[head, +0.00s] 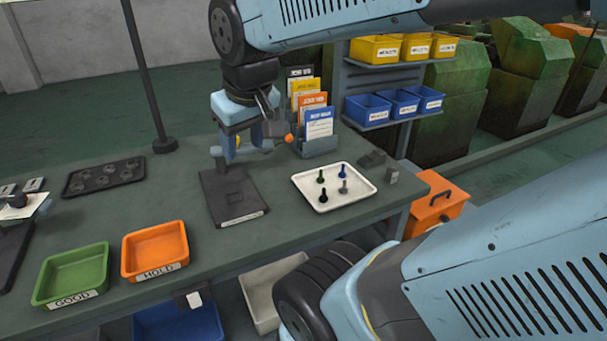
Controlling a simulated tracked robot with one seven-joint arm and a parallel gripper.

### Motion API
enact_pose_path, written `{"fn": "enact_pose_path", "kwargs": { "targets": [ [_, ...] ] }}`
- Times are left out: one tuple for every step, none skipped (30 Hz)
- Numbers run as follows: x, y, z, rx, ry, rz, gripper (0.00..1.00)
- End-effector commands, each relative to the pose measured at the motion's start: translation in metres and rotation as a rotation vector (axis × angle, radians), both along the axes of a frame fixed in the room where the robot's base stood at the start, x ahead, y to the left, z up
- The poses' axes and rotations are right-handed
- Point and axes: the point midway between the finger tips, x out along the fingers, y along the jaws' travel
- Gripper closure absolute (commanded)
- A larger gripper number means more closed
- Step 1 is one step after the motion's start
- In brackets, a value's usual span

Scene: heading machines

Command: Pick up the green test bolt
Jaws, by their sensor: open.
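The green test bolt (321,177) stands upright in the white tray (365,193), at the tray's back left. A blue bolt (343,172) stands to its right, a black bolt (323,195) in front of it and a grey bolt (344,187) at front right. My gripper (242,142) hangs to the left of the tray, above the bench, apart from every bolt. It is open, with no bolt in it. Its fingers overlap in the picture with a grey-blue device that has an orange knob, so their outline is hard to make out.
A black labelled plate (232,198) lies left of the tray. A card holder (318,148) stands behind the tray and small dark blocks (372,158) lie to its right. Orange HOLD (128,262) and green GOOD (42,292) bins sit at front left. A thin dark post (146,75) rises behind.

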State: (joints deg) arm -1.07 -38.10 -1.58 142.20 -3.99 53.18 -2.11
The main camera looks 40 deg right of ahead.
Motion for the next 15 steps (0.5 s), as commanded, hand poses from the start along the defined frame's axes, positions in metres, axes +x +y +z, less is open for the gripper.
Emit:
{"fn": "enact_pose_path", "kwargs": {
  "targets": [
    [0.007,-0.005,-0.007,-0.025,0.045,0.019,0.48],
    [0.010,-0.008,-0.011,-0.043,0.071,0.032,0.48],
    [0.015,-0.013,-0.017,-0.067,0.108,0.051,0.48],
    [0.019,-0.016,-0.021,-0.085,0.136,0.065,0.48],
    [0.022,-0.019,-0.025,-0.103,0.161,0.079,0.48],
    [0.027,-0.024,-0.030,-0.128,0.197,0.098,0.48],
    [0.030,-0.027,-0.034,-0.146,0.225,0.113,0.48],
    [0.033,-0.031,-0.039,-0.164,0.253,0.127,0.48],
    [0.038,-0.035,-0.044,-0.189,0.288,0.148,0.48],
    [0.041,-0.039,-0.049,-0.206,0.316,0.163,0.48],
    [0.044,-0.042,-0.053,-0.225,0.343,0.179,0.48],
    [0.049,-0.047,-0.058,-0.248,0.379,0.199,0.48],
    [0.052,-0.050,-0.062,-0.265,0.406,0.215,0.48],
    [0.055,-0.054,-0.067,-0.284,0.436,0.231,0.48],
    [0.059,-0.058,-0.072,-0.308,0.473,0.252,0.48]
  ]
}}
